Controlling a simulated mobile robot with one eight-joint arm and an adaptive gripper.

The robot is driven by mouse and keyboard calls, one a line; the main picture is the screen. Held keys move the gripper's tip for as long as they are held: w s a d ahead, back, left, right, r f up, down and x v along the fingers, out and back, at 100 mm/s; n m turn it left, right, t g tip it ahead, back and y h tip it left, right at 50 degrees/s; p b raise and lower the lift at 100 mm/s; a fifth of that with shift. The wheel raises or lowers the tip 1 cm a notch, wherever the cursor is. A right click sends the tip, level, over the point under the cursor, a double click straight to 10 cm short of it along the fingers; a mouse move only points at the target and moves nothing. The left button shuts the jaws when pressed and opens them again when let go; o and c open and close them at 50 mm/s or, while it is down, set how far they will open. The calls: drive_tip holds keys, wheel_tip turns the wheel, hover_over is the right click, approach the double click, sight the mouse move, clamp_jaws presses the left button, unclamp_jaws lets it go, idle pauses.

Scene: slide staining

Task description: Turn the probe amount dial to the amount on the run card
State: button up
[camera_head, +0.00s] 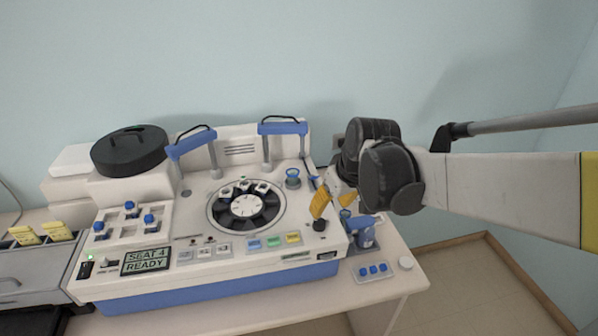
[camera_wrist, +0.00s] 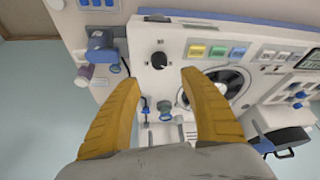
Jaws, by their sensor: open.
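A black knob (camera_head: 319,225), which looks like the probe amount dial, sits at the front right of the white staining machine (camera_head: 250,268). In the wrist view the knob (camera_wrist: 158,60) stands on the white panel just beyond the gap between my fingertips. Its marks are too small to read. My gripper (camera_head: 321,203) is open, with its yellow fingers above and close to the knob. The wrist view shows the two fingers of my gripper (camera_wrist: 159,78) apart, with nothing between them. I cannot make out a run card with a readable amount.
A slide carousel (camera_head: 245,205) lies left of the knob, with coloured buttons (camera_head: 273,241) in front. Two blue-topped arms (camera_head: 283,128) rise behind.

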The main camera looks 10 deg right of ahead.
sight(319, 222)
drive_tip(key=b+x, duration=0.2)
drive_tip(key=x, duration=0.9)
drive_tip(key=shift+w+b, duration=0.15)
drive_tip(key=shift+b, duration=0.15)
clamp_jaws()
